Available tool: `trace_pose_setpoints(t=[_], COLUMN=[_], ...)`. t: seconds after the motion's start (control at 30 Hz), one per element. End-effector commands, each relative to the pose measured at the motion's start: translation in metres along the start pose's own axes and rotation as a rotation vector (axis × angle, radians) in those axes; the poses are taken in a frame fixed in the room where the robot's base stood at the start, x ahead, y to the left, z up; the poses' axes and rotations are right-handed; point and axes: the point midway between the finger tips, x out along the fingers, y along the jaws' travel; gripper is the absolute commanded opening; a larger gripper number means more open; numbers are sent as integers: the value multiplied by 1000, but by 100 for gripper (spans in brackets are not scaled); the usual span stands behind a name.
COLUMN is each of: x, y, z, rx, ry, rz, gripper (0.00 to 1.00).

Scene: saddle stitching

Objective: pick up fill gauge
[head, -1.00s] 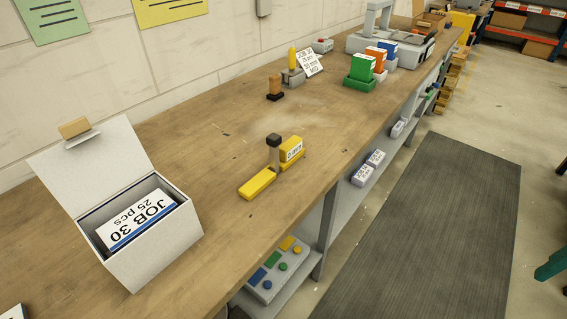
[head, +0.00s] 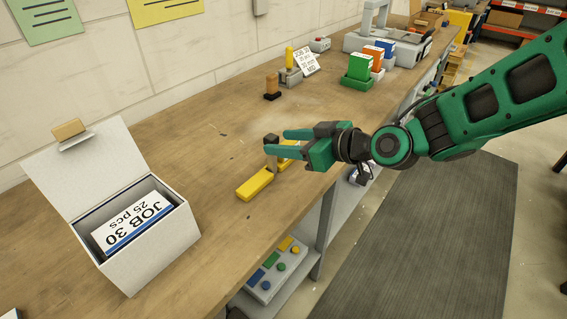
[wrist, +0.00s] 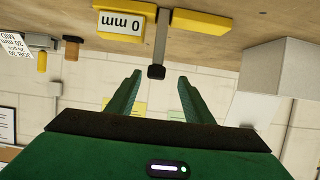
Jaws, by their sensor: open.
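The fill gauge is yellow, with a long base bar (head: 255,185), an upright grey post and a dark knob (head: 271,139) on top; it stands on the workbench. In the wrist view, which is upside down, its knob (wrist: 156,71) lies in line with the gap between my fingertips, and its "0 mm" block (wrist: 133,23) is left of the post. My green gripper (head: 276,142) is open and reaches in from the right at knob height. In the head view the near finger covers part of the post and block. No grip on the gauge shows.
A white open box (head: 150,255) with a JOB 30 card stands at the left on the wooden bench (head: 190,150). A small brown-and-black piece (head: 272,88) and a sign stand behind the gauge. Green, orange and blue card holders (head: 360,68) are farther back. The bench around the gauge is mostly clear.

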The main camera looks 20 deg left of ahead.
Motion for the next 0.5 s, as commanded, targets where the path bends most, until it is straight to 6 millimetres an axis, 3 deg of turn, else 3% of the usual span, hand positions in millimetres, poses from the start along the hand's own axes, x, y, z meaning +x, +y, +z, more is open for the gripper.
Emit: trace_pose_setpoints(t=[0.2, 0.5], x=[33, 54], y=[0, 2], z=[1, 3], rx=[-1, 1], ry=[-2, -3], rz=[-1, 0], gripper=[47, 47])
